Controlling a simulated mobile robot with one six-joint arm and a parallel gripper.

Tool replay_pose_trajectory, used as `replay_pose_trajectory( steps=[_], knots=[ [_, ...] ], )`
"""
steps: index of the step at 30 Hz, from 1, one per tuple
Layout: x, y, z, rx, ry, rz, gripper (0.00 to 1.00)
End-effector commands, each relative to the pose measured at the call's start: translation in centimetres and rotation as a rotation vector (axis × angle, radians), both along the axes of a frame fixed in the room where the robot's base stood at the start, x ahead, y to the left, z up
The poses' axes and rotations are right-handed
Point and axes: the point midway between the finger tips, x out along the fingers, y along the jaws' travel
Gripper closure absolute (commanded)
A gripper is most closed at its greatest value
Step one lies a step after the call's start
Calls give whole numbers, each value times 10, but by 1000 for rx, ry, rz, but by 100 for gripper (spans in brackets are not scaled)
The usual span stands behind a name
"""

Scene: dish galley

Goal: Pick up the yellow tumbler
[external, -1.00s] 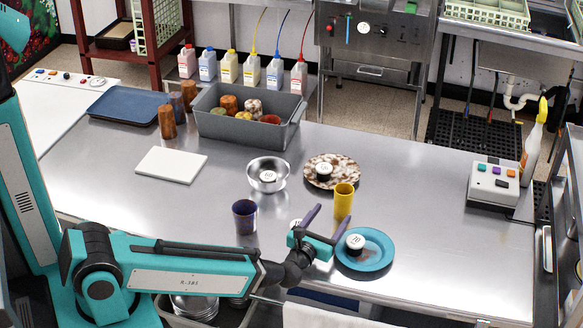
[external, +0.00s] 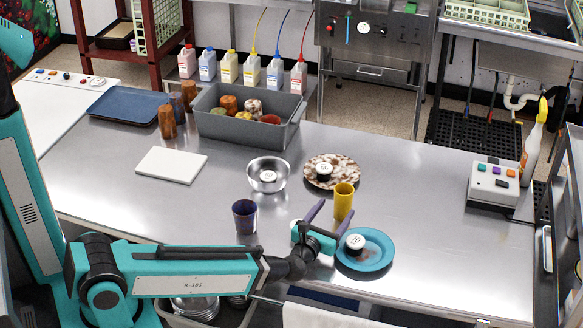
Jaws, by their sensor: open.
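The yellow tumbler (external: 343,202) stands upright on the steel table, between the brown speckled plate (external: 344,164) and the blue plate (external: 384,257). My gripper (external: 333,216) is open. Its two purple fingers point toward the tumbler, one on its left and one in front of its lower right in the picture. The left finger shows apart from the tumbler. Whether the right finger touches it or the tumbler stands between the fingertips, I cannot tell from this angle.
A dark purple tumbler (external: 245,217) and a metal bowl (external: 267,185) stand to the left. A black-and-white puck (external: 355,242) sits on the blue plate, close to the right finger. The table's right part is clear up to the button box (external: 493,187).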

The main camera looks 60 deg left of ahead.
Motion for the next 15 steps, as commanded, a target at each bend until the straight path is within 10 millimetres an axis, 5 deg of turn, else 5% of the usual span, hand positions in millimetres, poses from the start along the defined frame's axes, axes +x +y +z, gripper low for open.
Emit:
replay_pose_trajectory(
  steps=[15],
  knots=[
    [13,8,-3,-2,0,3,34]
  ],
)
